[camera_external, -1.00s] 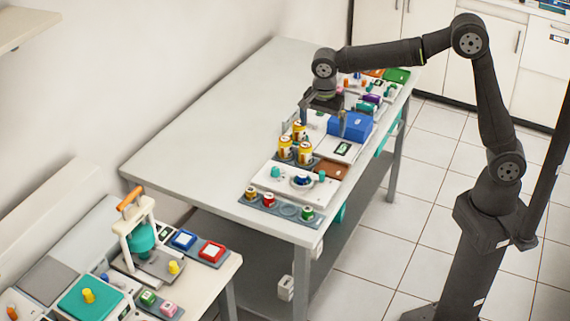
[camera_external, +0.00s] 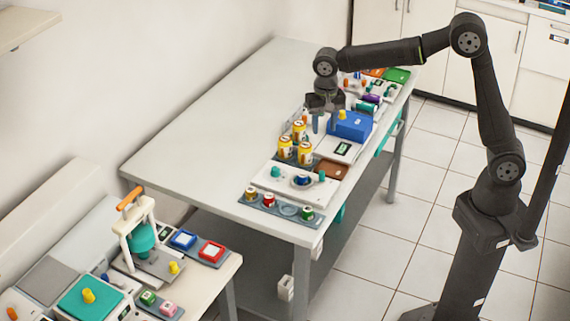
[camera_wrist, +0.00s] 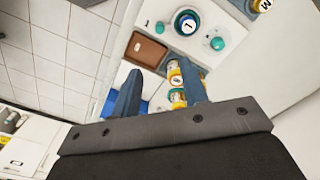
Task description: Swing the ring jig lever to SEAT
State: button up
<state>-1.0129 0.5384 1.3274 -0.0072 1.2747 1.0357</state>
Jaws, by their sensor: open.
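I cannot tell for sure which part is the ring jig lever, and no SEAT mark is readable. A white panel (camera_external: 288,190) on the long table carries a blue ring-like part (camera_external: 302,181) between teal knobs. In the wrist view the blue ring part (camera_wrist: 187,22) has a white top with a dark mark, and a teal knob (camera_wrist: 217,43) sits to its right. A white frame with an orange handle (camera_external: 129,198) stands on the lower left bench. My gripper (camera_external: 328,125) is open and empty, above the long table behind the yellow cans. Its fingers also show in the wrist view (camera_wrist: 160,75).
Yellow-banded cans (camera_external: 305,152) stand between my gripper and the white panel. A blue box (camera_external: 350,126) is close on the right, and a brown tray (camera_external: 331,168) lies in front. The left half of the long table (camera_external: 220,140) is clear.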

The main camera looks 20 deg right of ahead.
jog(key=n, duration=0.1)
send_near(322, 172)
notch_tip(322, 172, down, 9)
jog(key=shift+r, duration=0.1)
dwell(0.4)
grip_shut()
